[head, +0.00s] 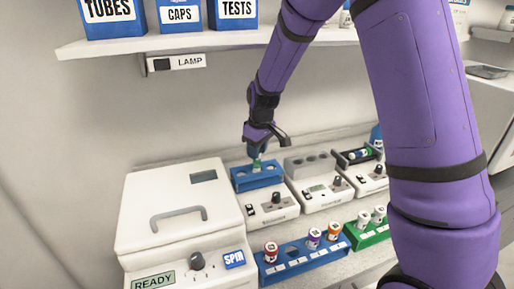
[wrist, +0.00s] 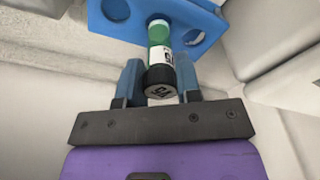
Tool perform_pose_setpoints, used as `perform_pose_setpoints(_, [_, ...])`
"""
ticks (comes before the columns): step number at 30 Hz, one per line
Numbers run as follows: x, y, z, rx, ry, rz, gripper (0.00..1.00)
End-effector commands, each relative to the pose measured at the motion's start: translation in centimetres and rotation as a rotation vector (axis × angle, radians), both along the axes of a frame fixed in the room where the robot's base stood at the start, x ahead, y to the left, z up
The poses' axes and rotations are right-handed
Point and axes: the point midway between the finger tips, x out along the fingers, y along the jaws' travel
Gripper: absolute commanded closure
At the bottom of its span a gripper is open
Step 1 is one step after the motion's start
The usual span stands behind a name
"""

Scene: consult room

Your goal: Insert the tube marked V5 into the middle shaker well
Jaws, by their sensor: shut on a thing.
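My gripper (head: 262,143) is shut on a tube with a green body, white label and black cap; the tube (wrist: 160,57) shows between the blue fingers in the wrist view. The pale mark on its cap looks like V5, but it is small and turned. The tube's green end points at the middle hole of the blue well block (wrist: 202,20), with another hole on either side. I cannot tell whether its tip is inside the hole. In the head view the blue block (head: 243,184) sits on a white device with a black knob, directly below my gripper.
A white lidded machine (head: 180,215) stands left of the block. A device with grey wells (head: 311,165) and one with a black tray (head: 352,162) stand to the right. In front are a blue rack (head: 300,263) and a green rack (head: 368,237) holding capped tubes. A shelf (head: 200,45) hangs above.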

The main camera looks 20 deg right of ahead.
Motion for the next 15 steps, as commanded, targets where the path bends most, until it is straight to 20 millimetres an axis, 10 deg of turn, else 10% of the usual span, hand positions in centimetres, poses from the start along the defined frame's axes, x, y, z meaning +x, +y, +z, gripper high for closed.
perform_pose_setpoints(15, [0.0,0.0,-1.6,0.0,0.0,0.0,0.91])
